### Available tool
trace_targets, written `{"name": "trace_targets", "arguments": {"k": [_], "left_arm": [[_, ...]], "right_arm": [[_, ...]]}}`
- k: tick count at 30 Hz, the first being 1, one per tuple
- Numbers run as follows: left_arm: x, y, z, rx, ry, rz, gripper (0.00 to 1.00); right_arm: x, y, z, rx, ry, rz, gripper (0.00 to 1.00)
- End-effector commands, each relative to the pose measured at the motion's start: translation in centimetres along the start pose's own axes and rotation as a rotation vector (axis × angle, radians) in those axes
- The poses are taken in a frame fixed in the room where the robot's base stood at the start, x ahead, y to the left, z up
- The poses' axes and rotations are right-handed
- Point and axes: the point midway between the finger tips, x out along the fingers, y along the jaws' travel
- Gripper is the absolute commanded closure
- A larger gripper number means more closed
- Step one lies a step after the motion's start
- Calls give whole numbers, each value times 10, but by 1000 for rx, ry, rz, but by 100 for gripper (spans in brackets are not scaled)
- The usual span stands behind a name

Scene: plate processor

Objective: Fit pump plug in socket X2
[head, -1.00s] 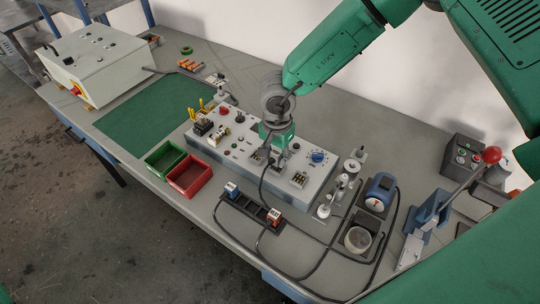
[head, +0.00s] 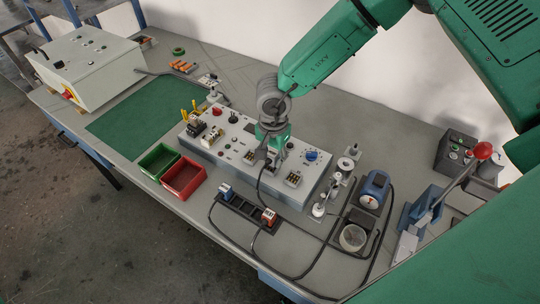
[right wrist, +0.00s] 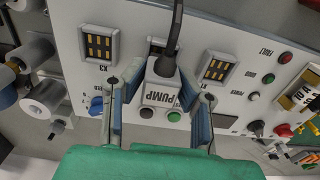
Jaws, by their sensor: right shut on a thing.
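My right gripper (head: 272,156) is over the front middle of the grey panel box (head: 217,152). The right wrist view shows its two fingers shut on the grey pump plug (right wrist: 161,95), labelled PUMP. The plug's black cable (right wrist: 174,38) leaves it towards the top of that view. The plug is in front of the middle socket (right wrist: 155,49), between socket X3 (right wrist: 100,44) and another gold-contact socket (right wrist: 215,69). The plug covers most of the middle socket and its label; I cannot tell whether they touch. My left gripper is out of view.
A blue knob (head: 311,155) stands right of the sockets. A black plug holder (head: 243,207) with a blue and an orange plug lies in front of the box. The pump (head: 375,190) and white fittings (head: 346,163) are to the right. Red (head: 184,194) and green bins are left.

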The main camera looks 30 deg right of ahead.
Motion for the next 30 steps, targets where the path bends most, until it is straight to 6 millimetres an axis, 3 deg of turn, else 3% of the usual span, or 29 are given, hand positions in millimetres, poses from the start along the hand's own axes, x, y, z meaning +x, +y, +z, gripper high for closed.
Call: {"name": "trace_targets", "arguments": {"k": [21,22,23,30], "left_arm": [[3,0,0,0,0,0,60],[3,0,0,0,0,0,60],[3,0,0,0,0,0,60],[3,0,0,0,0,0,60]], "right_arm": [[10,-1,2,-2,-1,1,100],[10,-1,2,-2,-1,1,64],[10,0,2,-2,-1,1,54],[10,-1,2,-1,0,1,50]]}}
